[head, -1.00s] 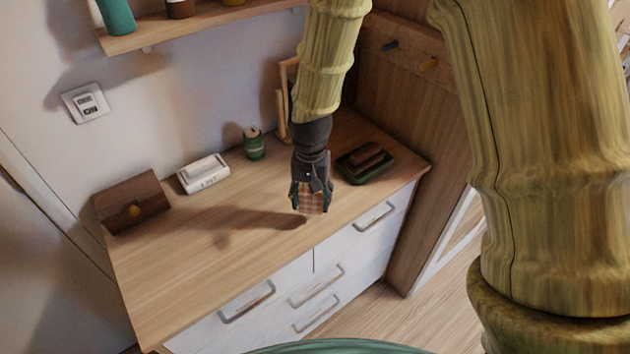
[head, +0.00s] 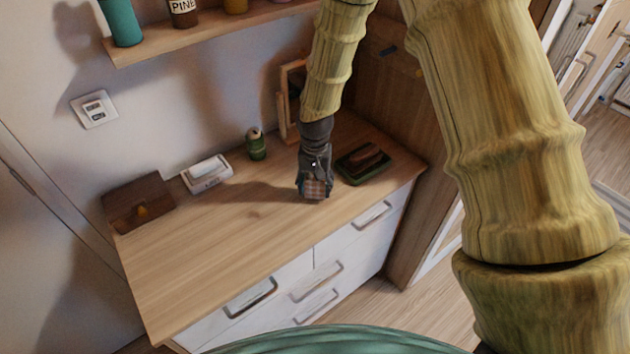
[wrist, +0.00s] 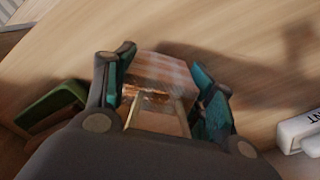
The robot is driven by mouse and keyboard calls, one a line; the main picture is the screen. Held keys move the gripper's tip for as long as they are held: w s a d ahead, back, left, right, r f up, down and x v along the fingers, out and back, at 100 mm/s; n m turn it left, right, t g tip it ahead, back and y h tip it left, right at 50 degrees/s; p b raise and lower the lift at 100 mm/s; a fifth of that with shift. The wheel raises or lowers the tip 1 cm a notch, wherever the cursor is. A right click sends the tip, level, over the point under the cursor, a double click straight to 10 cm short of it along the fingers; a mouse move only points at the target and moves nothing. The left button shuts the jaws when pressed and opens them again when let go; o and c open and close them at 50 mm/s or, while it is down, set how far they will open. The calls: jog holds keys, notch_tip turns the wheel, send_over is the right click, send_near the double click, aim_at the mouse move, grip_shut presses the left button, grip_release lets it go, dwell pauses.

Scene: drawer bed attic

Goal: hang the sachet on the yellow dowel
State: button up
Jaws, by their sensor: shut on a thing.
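The sachet (head: 315,189) is a small checked pinkish-brown and white pouch. My gripper (head: 313,183) is shut on it and holds it over the dresser top. In the wrist view the sachet (wrist: 165,70) sits between the two teal-padded fingers of my gripper (wrist: 172,76), and a pale loop-like band (wrist: 158,106) shows on the near side of it. The yellow dowel (head: 419,72) is on the brown wooden panel at the back right, almost hidden beside my arm. A dark blue dowel (head: 387,51) is left of it.
A shelf (head: 190,38) with jars is above. The dresser's front is clear.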

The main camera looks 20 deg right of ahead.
jog(key=shift+f, duration=0.25)
jog(key=o, duration=1)
jog(key=shift+f+b, duration=0.1)
jog(key=shift+b, duration=0.35)
jog(key=shift+w+a+r+b, duration=0.1)
jog(key=shift+r+b, duration=1.65)
jog(key=shift+r, duration=3.75)
